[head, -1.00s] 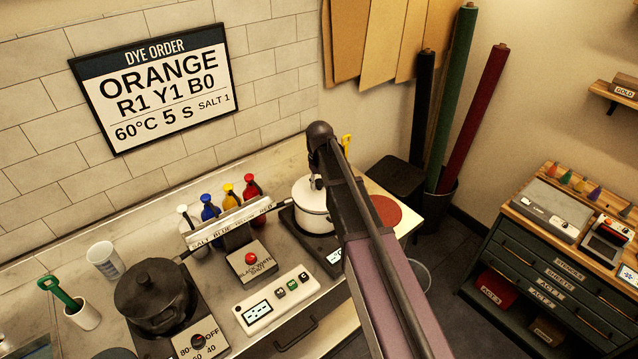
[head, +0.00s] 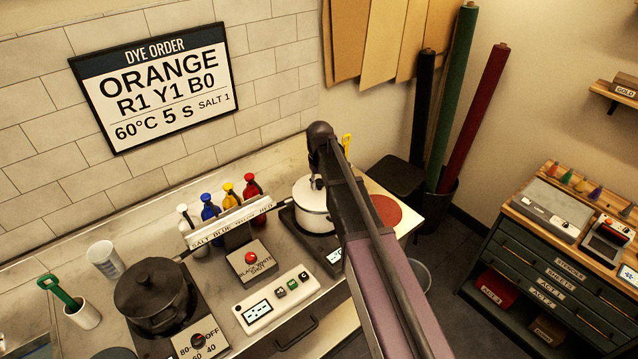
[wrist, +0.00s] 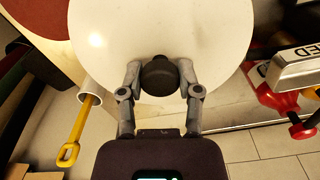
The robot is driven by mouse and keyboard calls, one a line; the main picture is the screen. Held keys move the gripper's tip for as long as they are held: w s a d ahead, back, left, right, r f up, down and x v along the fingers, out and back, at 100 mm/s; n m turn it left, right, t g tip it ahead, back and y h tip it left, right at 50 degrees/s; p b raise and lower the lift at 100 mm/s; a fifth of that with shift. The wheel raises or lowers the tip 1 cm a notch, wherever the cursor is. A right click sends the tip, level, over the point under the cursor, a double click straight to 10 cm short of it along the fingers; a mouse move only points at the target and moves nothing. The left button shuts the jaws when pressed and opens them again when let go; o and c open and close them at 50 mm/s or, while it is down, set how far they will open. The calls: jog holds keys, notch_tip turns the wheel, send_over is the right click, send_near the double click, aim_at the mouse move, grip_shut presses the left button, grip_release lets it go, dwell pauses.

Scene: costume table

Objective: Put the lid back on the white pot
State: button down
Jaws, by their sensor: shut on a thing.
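The white pot (head: 312,210) stands on the right hot plate at the far end of the counter, partly hidden behind my arm in the head view. The white lid (wrist: 160,28) fills the top of the wrist view. My gripper (wrist: 160,76) is shut on the lid's dark knob (wrist: 160,74), one finger on each side. In the head view the lid looks to be at the pot's rim. My arm hides part of it, so I cannot tell whether it is fully seated. The gripper's fingers are hidden in the head view.
A label rail (head: 232,221) with several coloured bottles stands left of the pot. A red round mat (head: 386,210) lies to its right. A yellow-handled tool (wrist: 75,135) stands in a white holder close by. A black pot (head: 152,295) stands on the left hot plate.

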jog(key=shift+c, duration=1)
grip_release()
jog(key=shift+o, duration=1)
jog(key=shift+r, duration=0.2)
jog(key=shift+r+p, duration=3.35)
jog(key=shift+p, duration=0.15)
grip_shut()
